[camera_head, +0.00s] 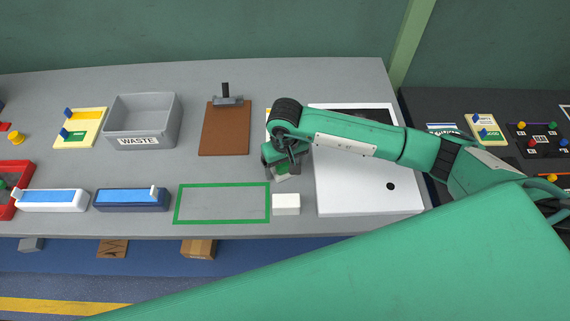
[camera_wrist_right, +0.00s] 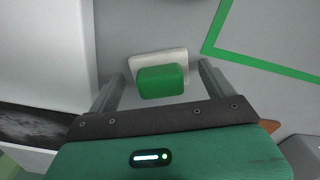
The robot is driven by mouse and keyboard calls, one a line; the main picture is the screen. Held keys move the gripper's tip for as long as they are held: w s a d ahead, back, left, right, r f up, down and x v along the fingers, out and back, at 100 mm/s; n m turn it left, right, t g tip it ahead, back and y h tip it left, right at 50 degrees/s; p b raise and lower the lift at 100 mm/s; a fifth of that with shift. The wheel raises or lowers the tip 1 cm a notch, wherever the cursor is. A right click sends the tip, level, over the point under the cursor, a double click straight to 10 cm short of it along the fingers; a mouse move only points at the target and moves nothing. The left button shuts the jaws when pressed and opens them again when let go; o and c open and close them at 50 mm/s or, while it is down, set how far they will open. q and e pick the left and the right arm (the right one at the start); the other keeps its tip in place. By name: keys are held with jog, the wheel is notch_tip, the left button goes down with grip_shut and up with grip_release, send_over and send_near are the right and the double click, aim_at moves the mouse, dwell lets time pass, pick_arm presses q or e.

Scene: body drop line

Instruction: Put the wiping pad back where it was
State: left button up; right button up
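The wiping pad is a pale slab with a green block handle (camera_wrist_right: 160,81), seen in the right wrist view. In the head view, part of the pad (camera_head: 281,178) shows below my right gripper, which hides the rest. My right gripper (camera_wrist_right: 161,82) is open. Its two fingers stand on either side of the pad with a gap on each side. My left gripper is not in view.
A green rectangular outline (camera_head: 221,186) lies empty on the grey table. A brown clipboard (camera_head: 225,130) and a grey WASTE bin (camera_head: 141,123) stand farther back.

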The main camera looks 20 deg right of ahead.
aim_at(285, 164)
jog(key=shift+r, duration=0.1)
jog(key=shift+r, duration=0.4)
notch_tip(285, 164, up, 11)
jog(key=b, duration=0.3)
jog(key=shift+r, duration=0.2)
